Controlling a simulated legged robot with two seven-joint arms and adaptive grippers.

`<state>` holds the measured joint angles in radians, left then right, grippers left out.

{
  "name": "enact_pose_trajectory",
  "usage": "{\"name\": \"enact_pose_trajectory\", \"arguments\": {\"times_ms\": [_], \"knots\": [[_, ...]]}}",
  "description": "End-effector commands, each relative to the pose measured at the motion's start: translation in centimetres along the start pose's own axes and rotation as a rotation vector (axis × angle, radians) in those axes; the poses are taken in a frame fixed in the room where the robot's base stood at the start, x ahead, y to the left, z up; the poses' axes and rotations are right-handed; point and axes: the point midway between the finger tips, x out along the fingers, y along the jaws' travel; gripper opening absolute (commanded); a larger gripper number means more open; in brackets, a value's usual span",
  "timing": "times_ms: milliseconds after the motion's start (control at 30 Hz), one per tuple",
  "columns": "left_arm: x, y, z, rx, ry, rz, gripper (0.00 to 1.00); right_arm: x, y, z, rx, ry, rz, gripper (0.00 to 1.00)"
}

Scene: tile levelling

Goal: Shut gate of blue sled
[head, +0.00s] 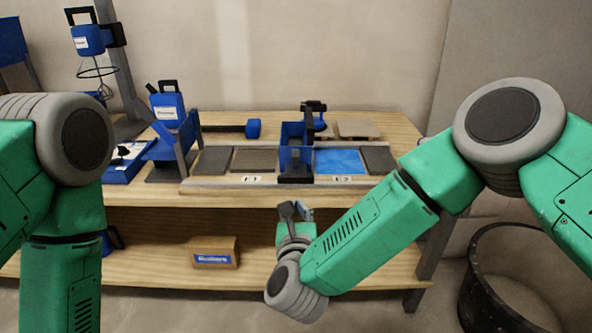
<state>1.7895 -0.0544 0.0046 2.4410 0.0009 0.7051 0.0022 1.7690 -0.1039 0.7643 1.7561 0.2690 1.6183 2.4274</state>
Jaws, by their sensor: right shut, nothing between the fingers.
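The blue sled (291,133) stands on the workbench, across the tile bed and between two panels of tile. It is a blue box with a dark block low at its front. Its gate is too small to make out, so I cannot tell whether it is open or shut. My right gripper (296,209) is shut and empty, in front of the bench's front edge and below the sled in the picture, apart from it. My left arm shows at the left edge, but its gripper is out of view.
The tile bed has a grey front rail (225,187), a brown ribbed panel (254,160) and a bright blue panel (339,161). A blue jug (167,108) stands at the left. A cardboard box (214,252) sits on the lower shelf. A black tub (510,285) stands at right.

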Motion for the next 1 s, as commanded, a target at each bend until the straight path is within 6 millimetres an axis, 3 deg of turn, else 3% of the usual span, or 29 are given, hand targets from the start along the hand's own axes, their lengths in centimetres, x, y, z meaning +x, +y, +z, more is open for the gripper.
{"name": "enact_pose_trajectory", "arguments": {"times_ms": [167,533,600,1000], "knots": [[0.8,0.0,0.0,0.0,0.0,0.0,0.4,2.0,0.2,-0.1,-0.003,-0.004,0.0,0.0],[3.4,0.0,0.2,0.0,0.0,0.0,0.4,9.8,0.2,-0.2,-0.003,-0.004,-0.001,0.0],[3.7,0.0,0.2,0.0,0.0,0.0,0.4,10.8,0.1,0.8,-0.003,-0.006,0.001,0.0],[4.3,0.0,0.2,0.0,0.0,0.0,0.4,12.6,0.3,2.8,-0.004,0.0,0.002,0.0]]}}
